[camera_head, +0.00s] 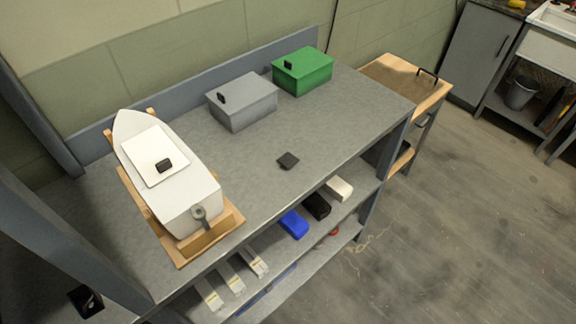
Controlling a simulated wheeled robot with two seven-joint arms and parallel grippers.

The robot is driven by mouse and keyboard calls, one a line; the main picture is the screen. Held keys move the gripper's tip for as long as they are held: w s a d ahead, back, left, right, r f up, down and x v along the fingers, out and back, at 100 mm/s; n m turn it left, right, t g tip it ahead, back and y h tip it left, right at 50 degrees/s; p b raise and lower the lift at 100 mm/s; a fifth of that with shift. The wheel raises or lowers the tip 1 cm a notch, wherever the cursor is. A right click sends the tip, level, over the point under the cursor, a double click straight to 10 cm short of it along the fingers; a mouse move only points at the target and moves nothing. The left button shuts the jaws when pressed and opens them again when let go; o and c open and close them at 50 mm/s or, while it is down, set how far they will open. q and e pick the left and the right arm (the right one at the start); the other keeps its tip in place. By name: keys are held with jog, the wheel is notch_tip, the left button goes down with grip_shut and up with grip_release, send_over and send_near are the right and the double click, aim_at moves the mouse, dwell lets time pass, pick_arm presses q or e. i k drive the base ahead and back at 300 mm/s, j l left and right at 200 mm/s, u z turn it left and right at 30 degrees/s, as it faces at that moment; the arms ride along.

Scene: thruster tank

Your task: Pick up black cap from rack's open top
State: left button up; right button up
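A small flat black cap (288,160) lies on the grey open top (250,185) of the rack, near its front edge and right of the model boat. Nothing covers or touches it. Neither of my grippers is clearly in view.
A white model boat (190,200) sits in a wooden cradle (215,243) at the left. A grey lidded box (245,108) and a green one (304,75) stand behind the cap. The lower shelf holds blue (293,224), black (317,205) and white (340,188) items. The top around the cap is clear.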

aim_at(287, 160)
jog(key=u, duration=0.4)
jog(key=l+u, duration=0.1)
jog(key=u, duration=0.3)
jog(key=l+u, duration=0.1)
jog(key=u, duration=0.7)
jog(key=k+l+u, duration=0.15)
jog(key=l+u, duration=0.25)
jog(key=k+l+u, duration=0.25)
jog(key=u, duration=0.2)
jog(key=k+l+u, duration=0.25)
jog(key=u, duration=0.15)
jog(key=k+l, duration=0.25)
jog(key=k, duration=0.15)
jog(key=k+l+u, duration=0.15)
jog(key=k+l, duration=0.3)
jog(key=k, duration=0.3)
